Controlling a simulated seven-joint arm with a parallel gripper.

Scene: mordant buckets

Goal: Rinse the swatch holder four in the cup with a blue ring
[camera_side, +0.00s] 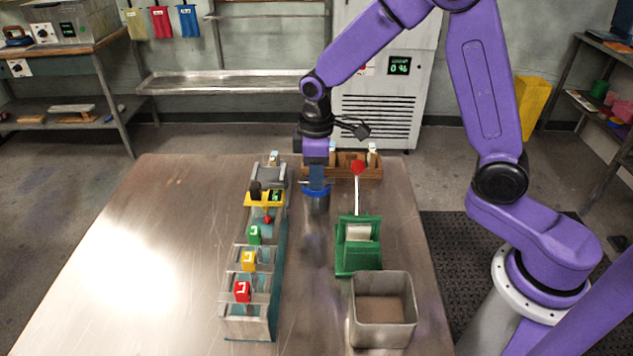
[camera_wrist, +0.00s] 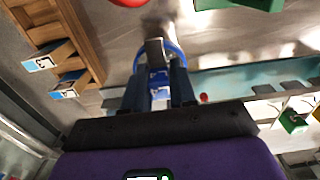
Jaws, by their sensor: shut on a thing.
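My gripper (camera_side: 316,182) points down over the metal cup with a blue ring (camera_side: 317,203), its fingertips at about the rim. In the wrist view the fingers (camera_wrist: 160,88) are shut on a small swatch holder with a blue-and-white top (camera_wrist: 158,77). A grey metal part shows ahead of it, in front of the blue ring (camera_wrist: 178,54). The number on the held holder is not readable. How deep its lower end sits in the cup is hidden by the fingers and the cup wall.
A wooden rack (camera_side: 345,173) with white-topped holders stands behind the cup. A long divided trough (camera_side: 233,283) with green, yellow and red tags is at left. A green device (camera_side: 358,262) with a red-knobbed lever and an open metal bin (camera_side: 382,337) stand at right.

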